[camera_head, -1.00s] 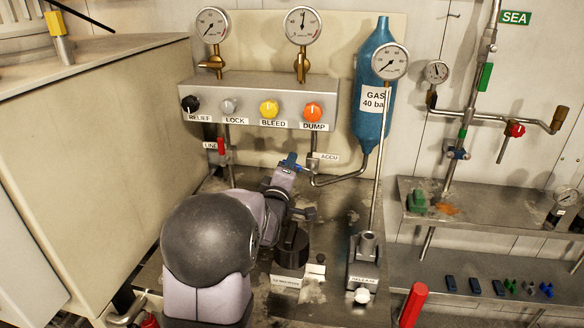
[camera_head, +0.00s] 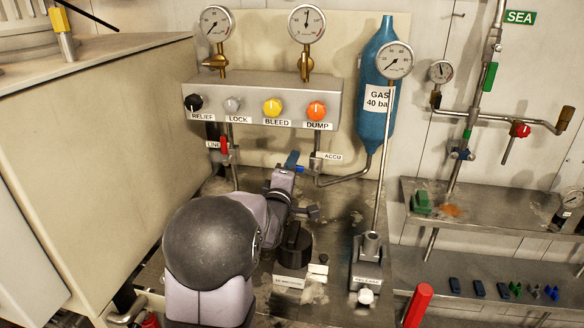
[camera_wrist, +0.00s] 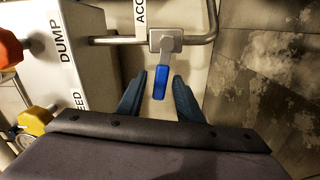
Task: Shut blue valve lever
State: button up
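The blue valve lever (camera_wrist: 160,83) shows in the wrist view, hanging from a grey valve body (camera_wrist: 166,41) on the pipe by the ACCU label. My gripper (camera_wrist: 159,94) is open, with one dark blue finger on each side of the lever and a visible gap to each. I cannot tell whether the fingers are at the lever's depth.
The grey panel (camera_head: 330,97) with RELIEF, LOCK, BLEED and DUMP knobs is above my gripper. A red LINE lever (camera_head: 223,145) is to the left. A black knob (camera_head: 294,245) and a thin upright rod (camera_head: 384,165) stand nearby. Another blue-handled valve (camera_head: 461,153) is at right.

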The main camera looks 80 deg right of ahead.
jog(key=a, duration=0.7)
jog(key=shift+a+b, duration=0.2)
jog(key=shift+b, duration=0.25)
jog(key=shift+c, duration=0.6)
jog(key=shift+r, duration=0.1)
jog(key=c, duration=0.5)
jog(key=shift+r+p, duration=0.2)
jog(key=shift+p, duration=0.1)
grip_shut()
notch_tip(320, 180, up, 16)
jog(key=s+a+f+p, duration=0.1)
jog(key=s+a+p, duration=0.15)
jog(key=p, duration=1.15)
notch_tip(320, 180, down, 6)
jog(key=w+a+m+y+p, duration=0.1)
jog(key=a+m+y, duration=0.1)
jog(key=m, duration=1.5)
jog(key=shift+a+m+t+y+p, duration=0.3)
jog(key=shift+a+m+y+p, duration=0.05)
jog(key=shift+a+m+y, duration=0.1)
